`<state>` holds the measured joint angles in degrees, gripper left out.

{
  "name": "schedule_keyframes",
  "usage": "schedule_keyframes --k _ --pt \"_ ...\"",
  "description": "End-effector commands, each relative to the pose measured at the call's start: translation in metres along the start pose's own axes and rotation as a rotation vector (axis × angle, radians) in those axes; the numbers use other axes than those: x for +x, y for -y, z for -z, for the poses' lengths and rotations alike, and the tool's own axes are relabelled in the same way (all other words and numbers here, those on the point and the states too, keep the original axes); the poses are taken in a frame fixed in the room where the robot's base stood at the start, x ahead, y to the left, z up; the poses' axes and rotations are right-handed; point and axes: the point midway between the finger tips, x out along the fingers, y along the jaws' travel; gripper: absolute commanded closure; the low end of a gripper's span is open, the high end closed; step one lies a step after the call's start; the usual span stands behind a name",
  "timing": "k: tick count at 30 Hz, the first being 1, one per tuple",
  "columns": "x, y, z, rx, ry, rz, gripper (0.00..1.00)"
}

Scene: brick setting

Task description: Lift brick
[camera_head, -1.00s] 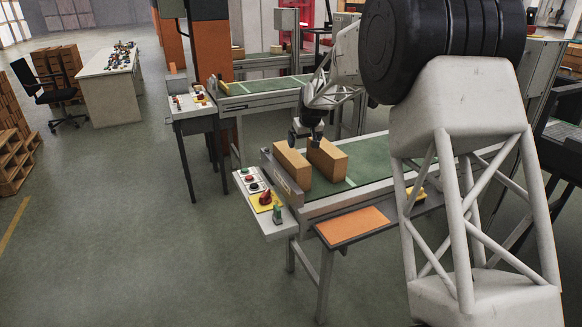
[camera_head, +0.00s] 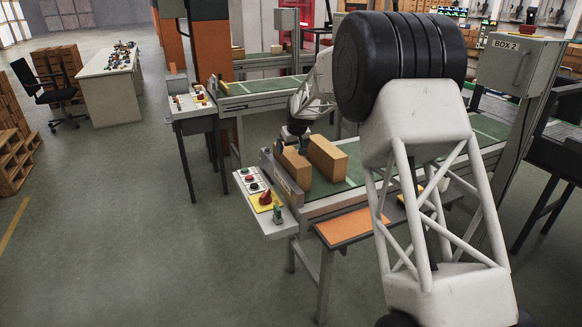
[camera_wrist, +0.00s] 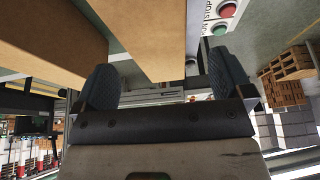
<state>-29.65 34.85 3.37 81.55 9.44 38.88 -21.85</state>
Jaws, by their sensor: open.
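Two tan bricks stand on the green conveyor near its left end in the head view: a left brick (camera_head: 291,168) and a right brick (camera_head: 328,159). My gripper (camera_head: 294,147) is open at the top of the left brick, with a finger on either side. In the wrist view the left brick (camera_wrist: 165,40) reaches between the spread fingers of my gripper (camera_wrist: 163,82), with visible gaps beside it. The right brick (camera_wrist: 50,35) shows at the upper left there, outside the fingers. Contact with the brick cannot be told.
A control panel (camera_head: 262,196) with buttons and a red knob juts out beside the conveyor (camera_head: 375,165). An orange board (camera_head: 343,226) lies in front of it. A second conveyor (camera_head: 265,87) stands behind. The floor at left is open.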

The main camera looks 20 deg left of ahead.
Motion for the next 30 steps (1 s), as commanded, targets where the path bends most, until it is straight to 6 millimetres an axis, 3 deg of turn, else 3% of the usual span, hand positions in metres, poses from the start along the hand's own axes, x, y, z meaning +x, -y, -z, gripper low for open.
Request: schedule_keyframes --k 6,20,30 --pt "0.013 0.0 0.0 0.0 0.0 0.0 0.02" --pt "0.017 -0.001 0.0 0.0 0.0 0.0 0.02" --pt "0.043 -0.003 0.0 0.0 0.001 0.0 0.02"
